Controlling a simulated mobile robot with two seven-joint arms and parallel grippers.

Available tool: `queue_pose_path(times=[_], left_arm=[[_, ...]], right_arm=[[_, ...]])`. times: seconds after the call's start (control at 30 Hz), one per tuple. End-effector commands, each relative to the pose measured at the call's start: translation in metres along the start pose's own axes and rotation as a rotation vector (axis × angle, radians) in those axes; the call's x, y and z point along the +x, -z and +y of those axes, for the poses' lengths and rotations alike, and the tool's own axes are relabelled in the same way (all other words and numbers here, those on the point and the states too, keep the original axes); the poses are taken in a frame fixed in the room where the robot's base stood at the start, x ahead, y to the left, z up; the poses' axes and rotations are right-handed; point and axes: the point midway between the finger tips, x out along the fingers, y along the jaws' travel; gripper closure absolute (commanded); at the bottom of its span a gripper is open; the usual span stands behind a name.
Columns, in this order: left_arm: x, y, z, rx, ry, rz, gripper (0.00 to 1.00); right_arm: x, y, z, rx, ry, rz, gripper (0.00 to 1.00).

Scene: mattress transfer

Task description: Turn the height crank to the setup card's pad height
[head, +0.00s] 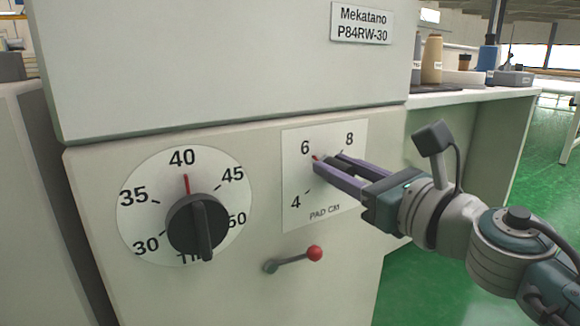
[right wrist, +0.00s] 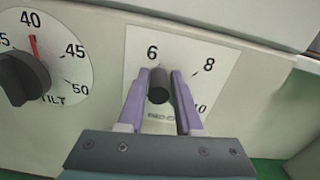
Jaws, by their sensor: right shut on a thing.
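The PAD CM plate (head: 296,217) is a white scale on the machine front, with 4, 6 and 8 readable in the head view. A small red pointer tip shows close to the 6 mark. My right gripper (head: 327,162) is shut on the dark round knob (right wrist: 159,86) in front of this plate. The purple fingers lie on both sides of the knob and cover most of it in the head view. The right wrist view also shows a 10 on the plate. No setup card is readable. My left gripper is not in view.
A tilt dial (head: 137,190) with a black knob (head: 198,226) is at the left, its red line near 40. A short lever with a red ball (head: 314,253) sticks out below the plate. A shelf with spools (head: 432,58) stands at the right, above green floor.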

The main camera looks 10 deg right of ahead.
Motion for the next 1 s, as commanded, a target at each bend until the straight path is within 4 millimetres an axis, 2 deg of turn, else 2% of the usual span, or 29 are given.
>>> queue_pose_path(times=[0.37,1.0], left_arm=[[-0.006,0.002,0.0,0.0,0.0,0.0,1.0],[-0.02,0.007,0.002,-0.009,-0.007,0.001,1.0]], right_arm=[[0.0,-0.002,-0.004,0.133,-0.004,0.006,1.0],[0.0,-0.006,-0.032,0.718,-0.003,0.007,1.0]])
